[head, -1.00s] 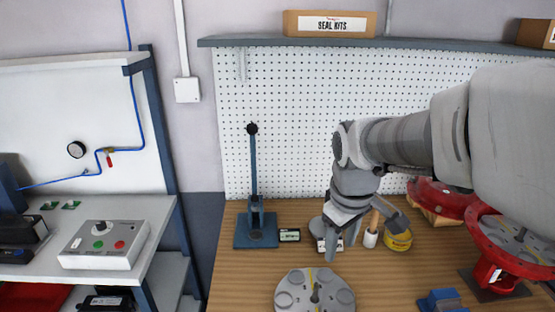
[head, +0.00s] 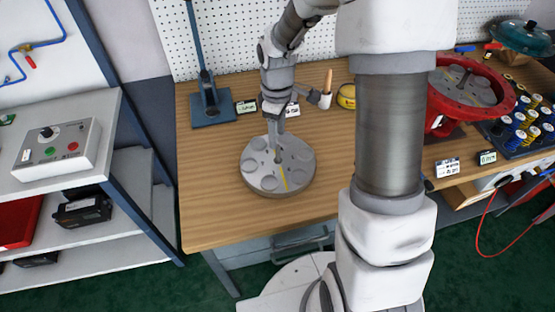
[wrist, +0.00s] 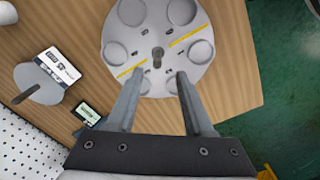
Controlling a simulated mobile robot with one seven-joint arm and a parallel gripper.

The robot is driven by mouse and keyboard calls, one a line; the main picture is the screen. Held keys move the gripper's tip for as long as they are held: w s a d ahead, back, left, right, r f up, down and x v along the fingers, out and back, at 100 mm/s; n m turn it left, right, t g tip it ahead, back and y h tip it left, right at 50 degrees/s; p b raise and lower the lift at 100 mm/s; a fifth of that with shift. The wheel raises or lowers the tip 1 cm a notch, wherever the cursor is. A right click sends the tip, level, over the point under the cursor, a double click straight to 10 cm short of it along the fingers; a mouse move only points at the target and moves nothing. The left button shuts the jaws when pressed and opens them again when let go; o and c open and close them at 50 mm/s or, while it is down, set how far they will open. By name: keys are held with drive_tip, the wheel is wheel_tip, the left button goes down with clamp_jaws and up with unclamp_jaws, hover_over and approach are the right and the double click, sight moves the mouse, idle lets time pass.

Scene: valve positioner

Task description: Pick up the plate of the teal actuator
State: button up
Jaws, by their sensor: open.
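A round grey plate (head: 262,178) with several shallow round recesses, a yellow stripe and a short central stem lies flat on the wooden bench. It fills the top of the wrist view (wrist: 125,48), where its stem (wrist: 157,55) shows just beyond the gap between my fingertips. My gripper (head: 275,147) points down above the plate, close to the stem. In the wrist view my gripper (wrist: 159,76) is open and empty. A teal actuator housing (head: 522,37) stands at the far right. The frames do not show which actuator the plate belongs to.
A red actuator (head: 440,95) with a similar plate inside stands right of my arm. A blue press (head: 210,103), small labels, a white cup (head: 325,101) and a yellow tin (head: 347,95) stand at the back. Bench (head: 215,215) left and front of the plate is clear.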

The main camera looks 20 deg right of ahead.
sight(277, 160)
drive_tip(key=f, duration=0.8)
drive_tip(key=shift+w+d+f, duration=0.15)
drive_tip(key=shift+w+f, duration=0.05)
drive_tip(key=shift+f, duration=0.1)
drive_tip(key=shift+c, duration=0.4)
clamp_jaws()
drive_tip(key=shift+r, duration=0.1)
idle(0.7)
